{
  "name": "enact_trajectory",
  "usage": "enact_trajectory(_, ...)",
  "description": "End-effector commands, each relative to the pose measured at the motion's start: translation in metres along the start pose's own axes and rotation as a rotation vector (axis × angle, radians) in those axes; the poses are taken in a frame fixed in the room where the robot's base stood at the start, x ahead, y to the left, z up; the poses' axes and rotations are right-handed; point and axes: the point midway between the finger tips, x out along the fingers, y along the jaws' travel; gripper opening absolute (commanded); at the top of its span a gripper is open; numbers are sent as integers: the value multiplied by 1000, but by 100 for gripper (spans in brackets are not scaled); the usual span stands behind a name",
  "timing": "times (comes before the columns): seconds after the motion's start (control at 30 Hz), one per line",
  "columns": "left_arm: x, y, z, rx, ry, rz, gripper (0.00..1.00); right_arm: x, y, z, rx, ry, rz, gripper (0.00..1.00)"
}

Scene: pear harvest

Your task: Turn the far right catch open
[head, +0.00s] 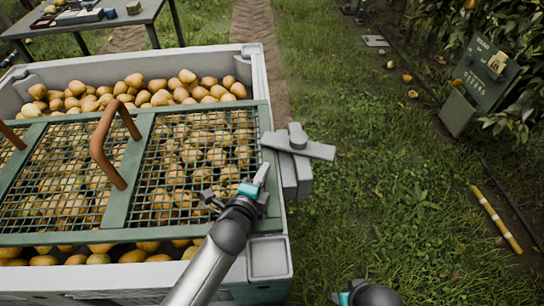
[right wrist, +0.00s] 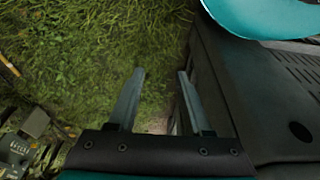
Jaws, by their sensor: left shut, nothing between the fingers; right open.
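The far right catch (head: 315,151) is a grey bar with a round-ended knob on top, on a block at the crate's right wall. It lies crosswise, with its left end reaching the edge of the green mesh lid (head: 141,150). My left gripper (head: 236,192) is shut and empty, over the lid's right part, nearer to me than the catch and left of it. My right gripper (head: 345,297) shows only partly at the bottom edge of the head view. In the right wrist view it is open and empty (right wrist: 155,98) above grass.
The grey crate (head: 258,75) is full of pears. A brown handle (head: 105,145) rises from the lid. A table (head: 150,12) stands behind. Grass right of the crate is free up to a yellow striped pole (head: 496,219) and a green box (head: 458,110).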

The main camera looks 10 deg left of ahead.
Motion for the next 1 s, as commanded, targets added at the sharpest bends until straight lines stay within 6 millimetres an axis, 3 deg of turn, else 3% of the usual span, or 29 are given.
enact_trajectory(0.5,57,-8,0,-1,1,-1,0,-43,2,-30,4,78,5,50)
enact_trajectory(1.0,67,-12,0,0,0,1,0,-55,3,-36,5,94,6,50)
